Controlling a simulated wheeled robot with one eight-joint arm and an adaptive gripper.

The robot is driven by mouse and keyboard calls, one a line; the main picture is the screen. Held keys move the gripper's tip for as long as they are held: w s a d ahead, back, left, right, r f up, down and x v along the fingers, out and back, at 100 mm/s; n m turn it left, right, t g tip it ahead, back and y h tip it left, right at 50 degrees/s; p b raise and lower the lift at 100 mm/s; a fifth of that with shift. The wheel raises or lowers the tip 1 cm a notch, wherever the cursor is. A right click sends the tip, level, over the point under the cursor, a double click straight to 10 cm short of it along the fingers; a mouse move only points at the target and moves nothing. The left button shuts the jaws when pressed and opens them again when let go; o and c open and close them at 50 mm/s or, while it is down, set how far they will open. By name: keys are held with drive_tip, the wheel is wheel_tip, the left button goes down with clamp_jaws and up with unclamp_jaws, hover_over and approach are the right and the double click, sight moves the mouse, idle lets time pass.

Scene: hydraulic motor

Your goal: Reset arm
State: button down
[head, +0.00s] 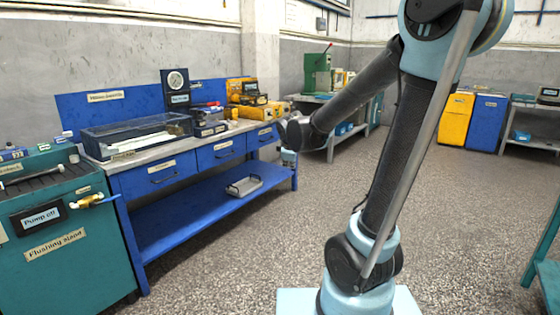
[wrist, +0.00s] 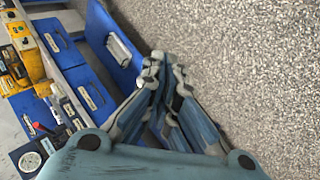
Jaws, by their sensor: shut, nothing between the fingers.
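My arm stands folded in the middle of the head view, with its forearm reaching left toward the blue workbench. My gripper (wrist: 160,72) shows in the wrist view with its fingertips together and nothing between them. In the head view only a small part of the gripper (head: 289,158) shows beyond the dark wrist, in front of the workbench's right end. It hangs in free air, apart from the bench as far as I can tell.
The blue workbench (head: 172,178) carries a clear-lidded tray (head: 135,135), a gauge (head: 176,82) and yellow cases (head: 262,110). A metal tray (head: 244,186) lies on its lower shelf. A teal flushing stand (head: 60,250) is at left. Speckled floor (head: 230,255) is open between.

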drive_tip(key=s+d+f+m+g, duration=0.2)
drive_tip(key=s+d+m, duration=0.3)
drive_tip(key=s, duration=0.5)
drive_tip(key=s+d+f+m+g, duration=0.2)
drive_tip(key=s+d+f+m, duration=0.2)
drive_tip(key=s, duration=0.6)
drive_tip(key=s+d+f+m+g, duration=0.1)
drive_tip(key=s+d+f+m, duration=0.2)
drive_tip(key=s+d+m, duration=0.3)
drive_tip(key=s, duration=0.4)
drive_tip(key=shift+s+d+f+g, duration=0.2)
drive_tip(key=shift+s+g, duration=0.1)
drive_tip(key=shift+g, duration=0.1)
drive_tip(key=shift+a, duration=0.1)
